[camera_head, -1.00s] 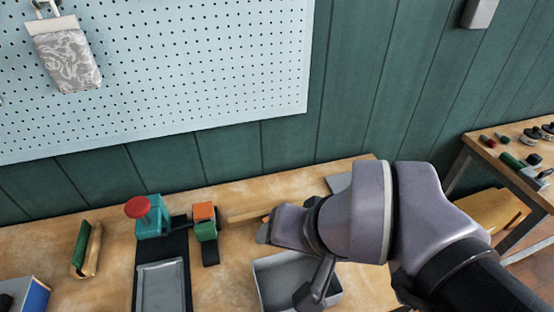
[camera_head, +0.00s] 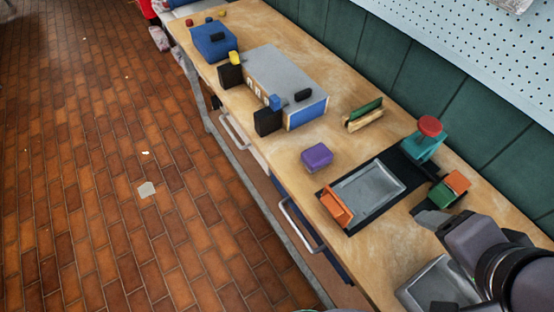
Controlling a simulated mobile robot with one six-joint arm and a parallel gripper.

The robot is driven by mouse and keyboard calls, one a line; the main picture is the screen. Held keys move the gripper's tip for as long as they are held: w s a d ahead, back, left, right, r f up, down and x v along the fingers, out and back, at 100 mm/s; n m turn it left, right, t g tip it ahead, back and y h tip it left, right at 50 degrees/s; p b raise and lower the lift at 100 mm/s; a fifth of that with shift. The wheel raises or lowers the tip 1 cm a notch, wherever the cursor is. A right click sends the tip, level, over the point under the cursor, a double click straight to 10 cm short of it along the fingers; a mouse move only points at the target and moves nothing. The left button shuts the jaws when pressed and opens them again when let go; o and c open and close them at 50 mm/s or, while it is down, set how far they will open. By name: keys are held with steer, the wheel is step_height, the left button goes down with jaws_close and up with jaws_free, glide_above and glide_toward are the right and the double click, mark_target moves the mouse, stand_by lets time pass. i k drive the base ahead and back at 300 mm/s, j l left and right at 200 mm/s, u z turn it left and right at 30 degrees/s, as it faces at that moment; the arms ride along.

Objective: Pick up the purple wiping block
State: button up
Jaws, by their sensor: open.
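The purple wiping block (camera_head: 317,157) lies on the wooden bench top, near its front edge and left of the black mat with the grey tray. Nothing touches it. My gripper (camera_head: 432,219) is at the lower right, beyond the tray and well apart from the block. It is open; its fingers are small in the picture and partly hidden by the wrist.

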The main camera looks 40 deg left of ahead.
mark_target(316, 158)
steer(key=u, duration=1.2)
steer(key=z, duration=2.95)
steer(key=u, duration=2.95)
steer(key=i+j+z, duration=0.2)
steer(key=j+z, duration=0.25)
steer(key=i+j+z, duration=0.2)
steer(key=z, duration=0.3)
steer(key=j+z, duration=0.95)
steer(key=j, duration=0.1)
